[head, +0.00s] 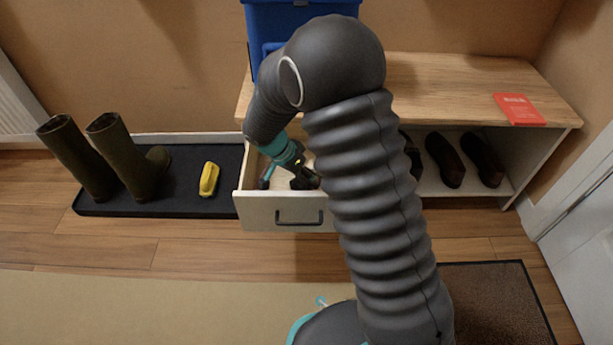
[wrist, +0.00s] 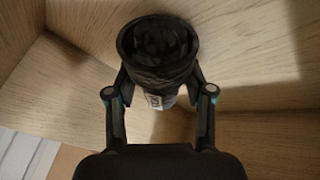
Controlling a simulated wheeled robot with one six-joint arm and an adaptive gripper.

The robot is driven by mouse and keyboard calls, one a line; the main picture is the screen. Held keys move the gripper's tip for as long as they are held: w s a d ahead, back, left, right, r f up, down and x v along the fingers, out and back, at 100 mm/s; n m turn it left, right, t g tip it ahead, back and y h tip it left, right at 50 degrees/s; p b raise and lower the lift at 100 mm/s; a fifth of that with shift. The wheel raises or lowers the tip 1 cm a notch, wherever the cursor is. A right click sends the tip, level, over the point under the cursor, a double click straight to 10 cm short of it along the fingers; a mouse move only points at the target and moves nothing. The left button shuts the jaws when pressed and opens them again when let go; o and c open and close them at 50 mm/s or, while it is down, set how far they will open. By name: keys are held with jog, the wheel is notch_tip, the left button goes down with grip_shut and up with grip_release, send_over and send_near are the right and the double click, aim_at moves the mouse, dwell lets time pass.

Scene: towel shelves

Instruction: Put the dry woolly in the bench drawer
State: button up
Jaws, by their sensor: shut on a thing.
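The bench drawer (head: 258,212) is pulled open at the left end of the bench, below its top. My gripper (head: 303,178) reaches down into it. In the wrist view my gripper (wrist: 157,88) is shut on a black, round-headed thing like a torch (wrist: 158,48), with a pale label on its lower side. Pale wooden drawer walls and floor surround it; I cannot tell whether it touches the floor. A small dark and reddish thing (head: 265,182) shows at the drawer's left side. I see nothing that I can make out as a woolly.
A blue crate (head: 290,14) stands on the bench top (head: 440,85), with a red booklet (head: 518,108) at the right. Dark shoes (head: 445,160) sit on the lower shelf. Green boots (head: 125,160) and a yellow brush-like thing (head: 209,179) stand on a black tray (head: 180,207) at left.

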jog(key=shift+f+b, duration=0.2)
jog(key=shift+b, duration=0.1)
jog(key=o, duration=1.2)
jog(key=shift+r, duration=0.1)
jog(key=shift+r+p, duration=0.4)
jog(key=shift+p, duration=0.05)
jog(key=p+v, duration=0.1)
jog(key=v, duration=1)
jog(key=shift+a+r, duration=0.2)
jog(key=shift+a, duration=0.15)
